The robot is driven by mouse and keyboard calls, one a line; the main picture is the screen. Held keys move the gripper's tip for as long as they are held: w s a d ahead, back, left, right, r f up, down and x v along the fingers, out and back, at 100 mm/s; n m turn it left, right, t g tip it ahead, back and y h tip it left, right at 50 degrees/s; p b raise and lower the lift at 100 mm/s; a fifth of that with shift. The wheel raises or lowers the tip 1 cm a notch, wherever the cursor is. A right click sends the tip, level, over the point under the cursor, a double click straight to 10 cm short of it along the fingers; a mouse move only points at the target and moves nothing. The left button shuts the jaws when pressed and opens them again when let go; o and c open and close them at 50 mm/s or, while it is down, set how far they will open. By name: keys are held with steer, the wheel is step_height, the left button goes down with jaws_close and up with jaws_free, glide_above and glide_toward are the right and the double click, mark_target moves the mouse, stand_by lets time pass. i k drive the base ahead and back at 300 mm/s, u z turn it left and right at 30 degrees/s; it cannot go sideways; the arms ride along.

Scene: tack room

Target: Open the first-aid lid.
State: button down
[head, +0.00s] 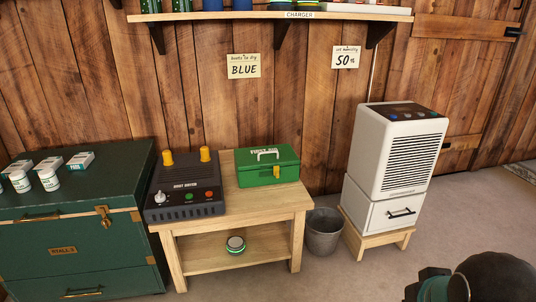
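The green first-aid box (268,166) stands on the right part of a small wooden table (229,192). Its lid (262,157) is shut and has white lettering and a white carry handle (267,154) on top. A yellow latch (277,172) sits on the front face, toward the right.
A dark boot dryer (185,189) with yellow posts stands left of the box. A green trunk (70,228) is farther left. A metal bucket (323,231) and a white dehumidifier (398,150) stand right. Dark rounded shapes fill the lower right corner. Floor before the table is clear.

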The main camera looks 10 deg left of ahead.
mark_target(263, 156)
steer(key=u, duration=0.5)
steer(key=i, duration=1.1)
steer(key=z, duration=0.2)
